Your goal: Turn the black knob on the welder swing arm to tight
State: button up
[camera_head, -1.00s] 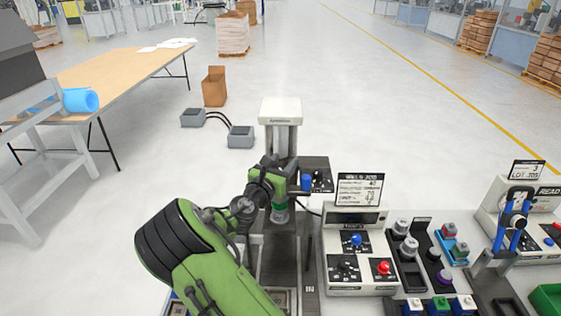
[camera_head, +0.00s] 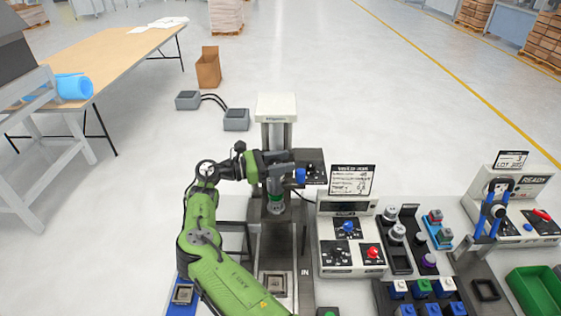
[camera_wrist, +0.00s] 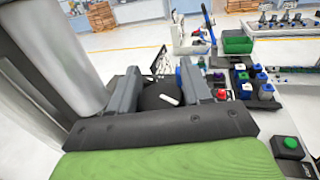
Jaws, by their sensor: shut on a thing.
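The welder (camera_head: 277,106) has a pale head on a column, with a dark vertical body and a green-ringed lower part below it. My gripper (camera_head: 286,168) reaches it from the left, level with the swing arm area. In the wrist view my gripper (camera_wrist: 163,88) has its two grey fingers on either side of the black knob (camera_wrist: 160,92), which bears a white pointer mark. The fingers are shut on the knob. The mark slants down to the right. In the head view the knob is hidden by my wrist.
A control box (camera_head: 346,250) with blue and red knobs stands right of the welder. A sign (camera_head: 352,180) stands behind it. Trays of small parts, a blue-handled clamp (camera_head: 492,208) and a green bin (camera_head: 537,290) are further right. A wooden table (camera_head: 115,65) is at the left.

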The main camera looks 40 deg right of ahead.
jog(key=shift+s+f+m+g+y+b, duration=0.1)
jog(key=shift+m+g+y+b, duration=0.5)
jog(key=shift+g, duration=0.6)
jog(key=shift+a, duration=0.1)
jog(key=o, duration=1)
jog(key=shift+c, duration=0.2)
